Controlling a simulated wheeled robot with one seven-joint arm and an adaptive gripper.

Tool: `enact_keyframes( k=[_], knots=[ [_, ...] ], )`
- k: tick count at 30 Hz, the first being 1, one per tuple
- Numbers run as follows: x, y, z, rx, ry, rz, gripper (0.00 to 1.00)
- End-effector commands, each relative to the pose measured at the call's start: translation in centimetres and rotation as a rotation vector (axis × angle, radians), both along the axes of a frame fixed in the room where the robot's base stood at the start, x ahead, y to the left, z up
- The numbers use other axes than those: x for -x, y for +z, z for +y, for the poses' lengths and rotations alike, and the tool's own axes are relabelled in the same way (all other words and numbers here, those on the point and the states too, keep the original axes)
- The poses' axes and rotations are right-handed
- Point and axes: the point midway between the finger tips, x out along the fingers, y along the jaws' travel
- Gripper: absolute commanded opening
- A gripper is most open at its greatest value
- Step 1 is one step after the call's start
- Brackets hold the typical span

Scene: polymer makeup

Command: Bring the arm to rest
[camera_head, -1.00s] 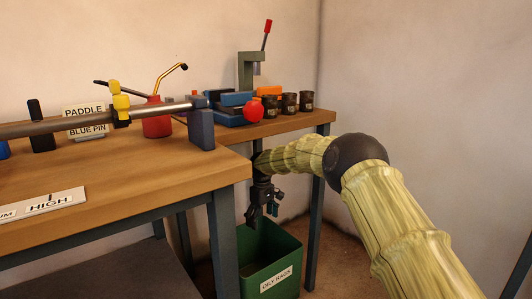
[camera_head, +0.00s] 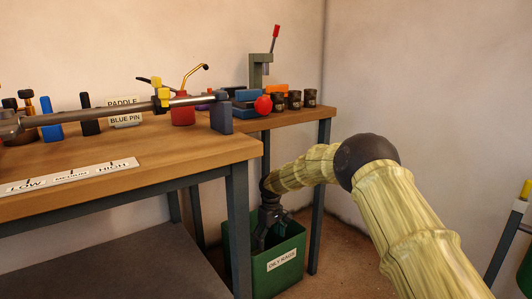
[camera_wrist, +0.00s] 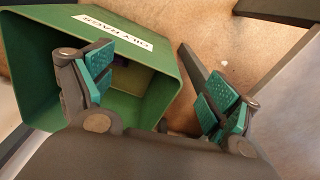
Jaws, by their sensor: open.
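My arm, in a pale yellow-green sleeve, reaches from the lower right of the head view. My gripper (camera_head: 268,238) hangs pointing down at the green bin, labelled OILY RAGS, whose front wall shows in the head view (camera_head: 290,254). In the wrist view my gripper (camera_wrist: 160,95) is open with nothing between its teal-padded fingers. One finger overlaps the opening of the green bin (camera_wrist: 160,52), and the other lies over the floor beside it. Whether the fingers touch the bin cannot be told. Something small and dark shows inside the bin.
Bench legs (camera_head: 238,228) stand close to my gripper.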

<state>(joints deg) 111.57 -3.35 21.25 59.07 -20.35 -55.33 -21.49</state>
Motion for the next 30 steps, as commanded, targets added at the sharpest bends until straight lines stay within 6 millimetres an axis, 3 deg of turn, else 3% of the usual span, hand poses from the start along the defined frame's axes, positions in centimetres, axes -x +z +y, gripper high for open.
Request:
enact_keyframes(
  k=[8, 11, 15, 21, 25, 30],
  knots=[
    [5.2, -7.7, -0.6, -0.035, -0.048, 0.02, 0.89],
    [8.6, -11.6, -1.3, -0.054, -0.086, 0.031, 0.89],
    [14.6, -16.9, -2.9, -0.081, -0.158, 0.043, 0.89],
    [24.2, -22.6, -5.9, -0.104, -0.277, 0.061, 0.89],
    [31.0, -25.0, -8.2, -0.108, -0.365, 0.068, 0.89],
    [40.0, -26.3, -11.6, -0.097, -0.485, 0.068, 0.89]
  ],
)
